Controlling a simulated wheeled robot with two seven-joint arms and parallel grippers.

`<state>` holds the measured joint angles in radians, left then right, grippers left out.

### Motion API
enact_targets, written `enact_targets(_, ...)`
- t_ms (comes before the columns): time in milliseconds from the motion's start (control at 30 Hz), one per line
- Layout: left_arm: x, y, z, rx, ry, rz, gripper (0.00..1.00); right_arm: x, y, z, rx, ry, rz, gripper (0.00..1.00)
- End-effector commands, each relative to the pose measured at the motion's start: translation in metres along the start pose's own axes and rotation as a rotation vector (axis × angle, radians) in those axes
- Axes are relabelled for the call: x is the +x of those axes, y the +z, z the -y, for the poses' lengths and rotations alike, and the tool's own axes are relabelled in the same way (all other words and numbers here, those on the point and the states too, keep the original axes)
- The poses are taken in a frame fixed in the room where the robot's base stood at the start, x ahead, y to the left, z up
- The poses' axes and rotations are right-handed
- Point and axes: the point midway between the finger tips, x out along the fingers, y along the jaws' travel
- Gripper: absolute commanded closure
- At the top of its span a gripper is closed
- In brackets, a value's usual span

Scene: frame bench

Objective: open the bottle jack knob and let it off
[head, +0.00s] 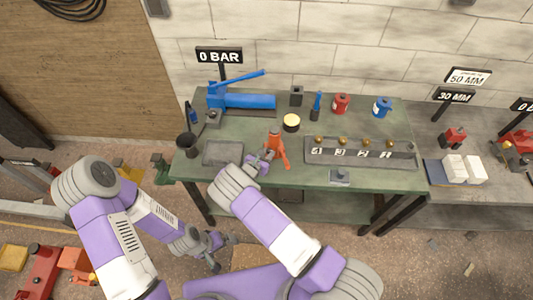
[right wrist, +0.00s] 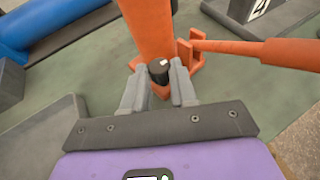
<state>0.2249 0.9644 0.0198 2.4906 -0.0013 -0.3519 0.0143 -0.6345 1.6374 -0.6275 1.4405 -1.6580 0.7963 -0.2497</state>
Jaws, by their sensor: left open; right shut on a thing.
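The orange bottle jack (head: 273,138) stands upright on the green bench, left of its middle; its body (right wrist: 150,28) fills the top of the right wrist view. Its orange handle (right wrist: 255,50) sticks out to the right. The black knob (right wrist: 158,72), with a white mark, is low on the jack's near side. My right gripper (right wrist: 158,88) is shut on the knob, one grey finger on each side. In the head view my right gripper (head: 266,156) is at the jack's near side. My left gripper (head: 222,252) is open and empty, low in front of the bench.
A blue hand pump (head: 245,101) under a "0 BAR" sign (head: 219,55) stands at the back left. A grey numbered rack (head: 360,152) lies right of the jack, a grey tray (head: 222,153) left. Red (head: 341,104) and blue (head: 382,107) containers stand behind.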

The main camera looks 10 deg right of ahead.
Motion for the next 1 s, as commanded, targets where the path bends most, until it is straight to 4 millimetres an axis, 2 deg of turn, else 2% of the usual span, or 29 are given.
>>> enact_targets(467, -0.0044, 0.0002, -0.0017, 0.000, 0.000, 0.000, 0.00, -0.0006, 0.0003, 0.0012, -0.022, 0.055, -0.005, 1.00)
enact_targets(500, -0.0044, 0.0002, -0.0017, 0.000, 0.000, 0.000, 0.00, -0.0006, 0.0003, 0.0012, -0.022, 0.055, -0.005, 0.69)
enact_targets(633, -0.0044, 0.0002, -0.0017, 0.000, 0.000, 0.000, 0.00, -0.0006, 0.0003, 0.0013, -0.023, 0.054, -0.005, 0.49)
enact_targets(900, -0.0044, 0.0002, -0.0017, 0.000, 0.000, 0.000, 0.00, -0.0010, 0.0004, 0.0013, -0.023, 0.054, -0.004, 0.47)
enact_targets(1000, -0.0046, 0.0002, -0.0017, 0.000, 0.000, 0.000, 0.00, -0.0070, 0.0007, 0.0012, -0.023, 0.055, -0.004, 0.47)
